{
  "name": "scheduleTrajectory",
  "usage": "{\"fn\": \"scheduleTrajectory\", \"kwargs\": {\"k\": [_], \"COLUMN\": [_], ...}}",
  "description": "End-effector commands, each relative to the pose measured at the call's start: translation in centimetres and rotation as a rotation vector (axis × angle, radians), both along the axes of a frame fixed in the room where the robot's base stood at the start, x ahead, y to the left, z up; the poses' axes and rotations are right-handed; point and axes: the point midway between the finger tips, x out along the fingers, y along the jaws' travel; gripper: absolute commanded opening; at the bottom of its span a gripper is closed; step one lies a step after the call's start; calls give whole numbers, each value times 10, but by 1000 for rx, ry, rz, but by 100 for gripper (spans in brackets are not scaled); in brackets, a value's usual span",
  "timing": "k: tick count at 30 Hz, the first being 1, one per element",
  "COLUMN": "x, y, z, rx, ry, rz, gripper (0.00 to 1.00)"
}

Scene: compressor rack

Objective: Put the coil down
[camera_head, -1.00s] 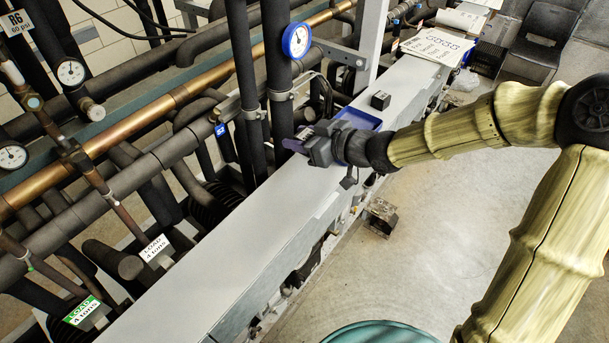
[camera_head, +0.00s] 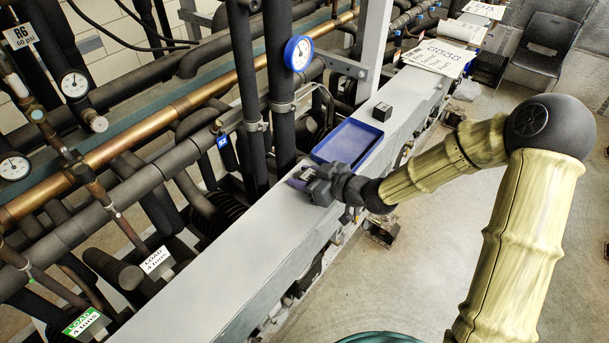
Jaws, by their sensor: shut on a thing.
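My gripper (camera_head: 307,186) is over the grey beam top, just in front of the near end of the blue tray. It is shut on a small dark, purplish thing (camera_head: 297,183), which I take to be the coil. Most of this thing is hidden by the jaws, and I cannot tell whether it touches the beam.
The blue tray (camera_head: 348,142) lies on the grey beam (camera_head: 230,255) and looks empty. A small black block (camera_head: 382,111) stands beyond it. Dark pipes (camera_head: 281,80) and a blue gauge (camera_head: 298,53) rise along the left. The near beam top is clear.

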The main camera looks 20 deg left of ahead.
Motion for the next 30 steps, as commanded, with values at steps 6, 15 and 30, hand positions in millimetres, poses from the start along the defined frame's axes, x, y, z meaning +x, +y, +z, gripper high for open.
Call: {"fn": "scheduleTrajectory", "kwargs": {"k": [6, 15, 30], "x": [0, 0, -2], "y": [0, 0, -9], "z": [-2, -5, 1], "rx": [0, 0, 0], "ry": [-2, -1, -3], "rz": [-1, -1, -3], "gripper": [13, 62, 62]}}
